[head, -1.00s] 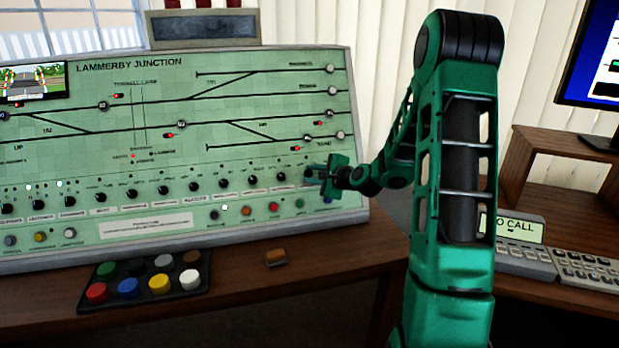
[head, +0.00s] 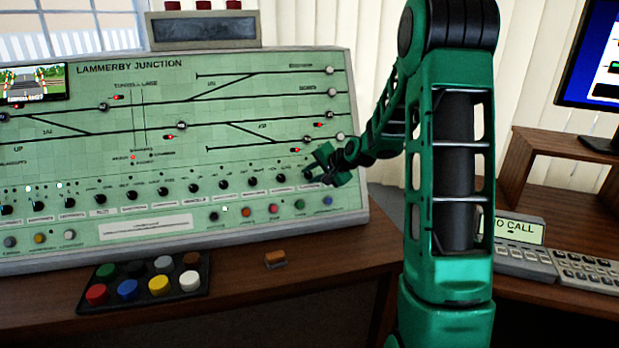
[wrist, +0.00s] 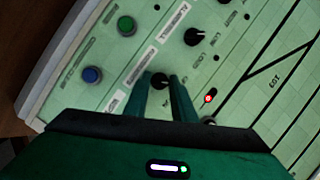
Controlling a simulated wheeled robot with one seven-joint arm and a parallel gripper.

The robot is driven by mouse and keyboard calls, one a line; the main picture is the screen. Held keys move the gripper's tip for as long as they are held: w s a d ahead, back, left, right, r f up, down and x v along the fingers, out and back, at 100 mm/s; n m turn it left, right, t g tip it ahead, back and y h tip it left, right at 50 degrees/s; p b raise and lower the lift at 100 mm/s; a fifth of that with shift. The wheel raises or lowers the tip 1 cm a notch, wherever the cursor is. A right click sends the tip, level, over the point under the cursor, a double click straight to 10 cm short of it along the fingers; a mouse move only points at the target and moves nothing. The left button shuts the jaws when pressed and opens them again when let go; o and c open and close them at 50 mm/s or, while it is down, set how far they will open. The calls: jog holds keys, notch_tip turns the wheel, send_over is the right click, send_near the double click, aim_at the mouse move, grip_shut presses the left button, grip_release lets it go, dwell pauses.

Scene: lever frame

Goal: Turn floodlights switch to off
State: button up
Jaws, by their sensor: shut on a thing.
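The green signal panel (head: 235,140) carries a row of black rotary knobs along its lower part. My gripper (head: 312,172) is at the right end of that row in the head view. In the wrist view, my gripper (wrist: 162,84) is shut on the rightmost black knob (wrist: 160,79), with one finger on each side. The fingers hide part of the knob and its markings, so I cannot tell its pointer position. The white label (wrist: 139,67) beside it is too small to read with certainty.
A neighbouring black knob (wrist: 198,36) is close by, with a green button (wrist: 126,26) and a blue button (wrist: 92,75) below the row. A tray of coloured buttons (head: 142,302) and a small brown block (head: 275,259) lie on the desk. A phone console (head: 525,250) stands right.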

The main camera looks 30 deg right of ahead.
jog(key=shift+s+a+f+n, duration=0.1)
jog(key=shift+f+n, duration=0.05)
jog(key=shift+n, duration=0.35)
jog(key=shift+g, duration=0.3)
jog(key=o, duration=1.1)
jog(key=shift+c, duration=0.2)
jog(key=shift+s+r, duration=0.25)
jog(key=shift+r, duration=0.15)
jog(key=v, duration=0.9)
jog(key=shift+s+r, duration=0.2)
jog(key=shift+s, duration=0.15)
